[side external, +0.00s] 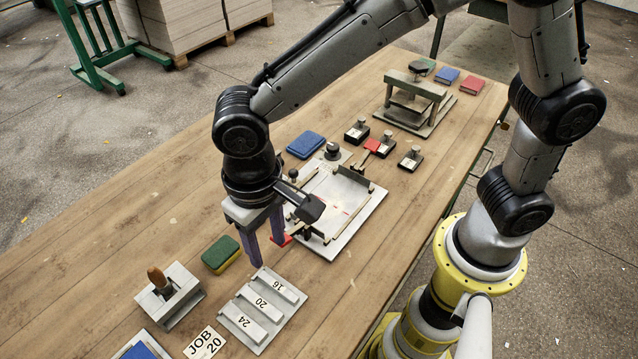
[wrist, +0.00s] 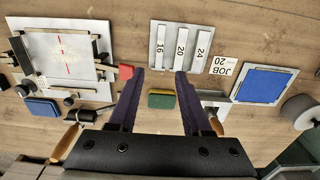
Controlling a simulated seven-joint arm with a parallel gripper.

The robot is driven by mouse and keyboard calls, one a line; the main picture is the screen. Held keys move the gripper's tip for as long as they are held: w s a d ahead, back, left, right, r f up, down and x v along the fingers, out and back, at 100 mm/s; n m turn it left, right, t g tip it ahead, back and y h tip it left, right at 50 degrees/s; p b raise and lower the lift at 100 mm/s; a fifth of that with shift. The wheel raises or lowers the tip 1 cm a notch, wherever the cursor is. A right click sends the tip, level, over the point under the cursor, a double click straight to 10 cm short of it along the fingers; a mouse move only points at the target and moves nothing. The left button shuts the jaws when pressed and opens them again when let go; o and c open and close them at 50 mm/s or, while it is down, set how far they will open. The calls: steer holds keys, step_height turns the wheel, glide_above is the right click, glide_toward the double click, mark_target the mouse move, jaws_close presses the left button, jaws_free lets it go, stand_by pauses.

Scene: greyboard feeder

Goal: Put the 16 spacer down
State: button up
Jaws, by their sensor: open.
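The 16 spacer (side external: 281,287) is a pale bar lying in the grey spacer rack (side external: 238,322), beside the 20 spacer (side external: 262,303) and the 24 spacer (side external: 246,320). In the wrist view the 16 spacer (wrist: 160,47) is the leftmost of the three bars, just beyond the fingertips. My gripper (side external: 267,254) points down above the table, behind the rack in the side view. In the wrist view my gripper (wrist: 160,72) has its two purple fingers spread with nothing held between them. No finger appears to touch the 16 spacer.
A green-yellow sponge (side external: 221,254) lies near my gripper. A metal block with a wooden handle (side external: 170,294), a JOB 20 card (side external: 205,343) and a blue pad (wrist: 264,85) lie around the rack. A fixture plate (side external: 354,218) with rails and clamps lies beyond my gripper.

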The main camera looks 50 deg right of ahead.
steer(key=s+d+r+t+y, duration=0.1)
steer(key=d+r, duration=0.4)
steer(key=d, duration=0.3)
steer(key=d+r+t, duration=0.2)
steer(key=d+r, duration=0.3)
steer(key=d, duration=0.3)
steer(key=s+d+r+t+h, duration=0.1)
steer(key=s+d+t, duration=0.1)
steer(key=s+d, duration=0.8)
steer(key=shift+d+t, duration=0.3)
